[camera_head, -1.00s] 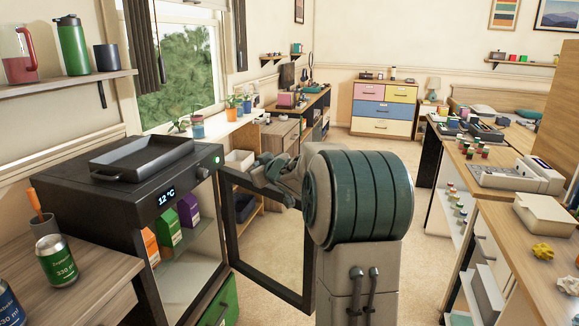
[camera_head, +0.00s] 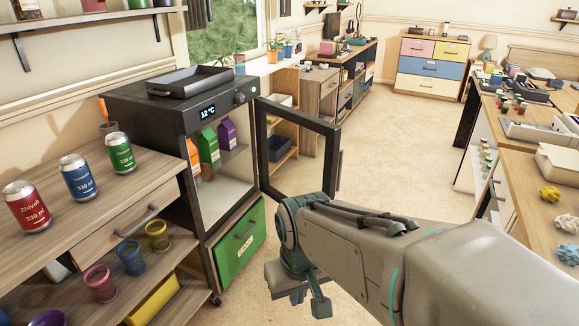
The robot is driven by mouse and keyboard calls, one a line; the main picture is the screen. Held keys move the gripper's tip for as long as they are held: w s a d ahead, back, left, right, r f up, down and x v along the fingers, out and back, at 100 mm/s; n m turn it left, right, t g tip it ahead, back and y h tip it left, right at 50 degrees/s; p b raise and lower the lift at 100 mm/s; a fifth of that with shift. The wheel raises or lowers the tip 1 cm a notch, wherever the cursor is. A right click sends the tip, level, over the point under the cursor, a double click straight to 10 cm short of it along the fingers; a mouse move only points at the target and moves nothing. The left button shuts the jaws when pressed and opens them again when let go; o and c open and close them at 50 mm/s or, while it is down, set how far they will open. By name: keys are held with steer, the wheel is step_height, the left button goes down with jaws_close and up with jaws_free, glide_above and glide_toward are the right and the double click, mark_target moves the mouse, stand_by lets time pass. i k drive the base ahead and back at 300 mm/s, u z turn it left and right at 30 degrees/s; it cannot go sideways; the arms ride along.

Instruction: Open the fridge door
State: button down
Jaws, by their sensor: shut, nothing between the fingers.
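The black fridge (camera_head: 160,108) stands at the left with a 12 °C display on its upper front. Its glass-and-black-frame door (camera_head: 329,168) stands wide open, swung out to the right on its right-hand hinge. Several cartons, orange, green and purple (camera_head: 227,133), stand inside in plain view. My gripper (camera_head: 300,303) hangs low over the floor, in front of the door and apart from it. Its fingers are shut and hold nothing. My forearm (camera_head: 370,255) fills the lower right.
A wooden counter (camera_head: 85,215) with red, blue and green cans stands left of the fridge. A green drawer (camera_head: 240,243) sits below the fridge compartment. Desks with a cash-register-like device (camera_head: 543,132) line the right. Carpet (camera_head: 390,165) is clear in the middle.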

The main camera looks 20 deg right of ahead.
mark_target(332, 132)
steer(key=z, duration=0.15)
steer(key=i, duration=0.9)
steer(key=u, duration=0.25)
